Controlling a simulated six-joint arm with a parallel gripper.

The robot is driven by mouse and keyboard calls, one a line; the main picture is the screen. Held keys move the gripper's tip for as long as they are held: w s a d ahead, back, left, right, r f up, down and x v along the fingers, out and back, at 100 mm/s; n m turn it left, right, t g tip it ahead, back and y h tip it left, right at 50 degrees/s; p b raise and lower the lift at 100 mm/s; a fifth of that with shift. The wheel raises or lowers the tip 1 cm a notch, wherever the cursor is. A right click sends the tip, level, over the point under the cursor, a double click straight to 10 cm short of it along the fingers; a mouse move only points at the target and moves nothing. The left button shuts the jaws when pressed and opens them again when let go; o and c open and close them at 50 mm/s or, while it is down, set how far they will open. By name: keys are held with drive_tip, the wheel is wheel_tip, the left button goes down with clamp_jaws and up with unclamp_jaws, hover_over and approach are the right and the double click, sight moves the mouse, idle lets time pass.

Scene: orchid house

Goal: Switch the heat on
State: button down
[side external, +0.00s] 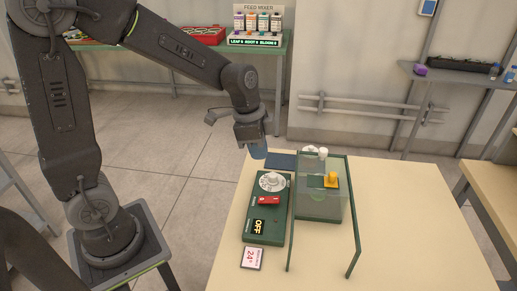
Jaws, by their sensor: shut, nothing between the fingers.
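A dark green control box (266,228) lies on the table, with a round pale dial (271,182) at its far end. A red switch (268,200) sits across its middle, and a display (259,226) nearer the front reads "OFF". A white card (252,258) with red print that looks like "24°" lies at the box's front end. My gripper (258,152) is shut and empty, pointing down. In the picture it is above and a little left of the dial, apart from the box.
A clear case (320,207) with a yellow knob (331,180) stands right of the box, beside a thin green frame (352,262). A dark blue pad (281,160) lies behind. The pale table (420,235) is clear at right. A bottle rack (257,25) stands far back.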

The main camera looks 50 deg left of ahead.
sight(275, 199)
drive_tip(key=shift+w+d, duration=0.4)
drive_tip(key=shift+w, duration=0.1)
drive_tip(key=x, duration=1.4)
drive_tip(key=shift+a, duration=0.1)
drive_tip(key=shift+w, duration=0.1)
drive_tip(key=shift+f, duration=0.3)
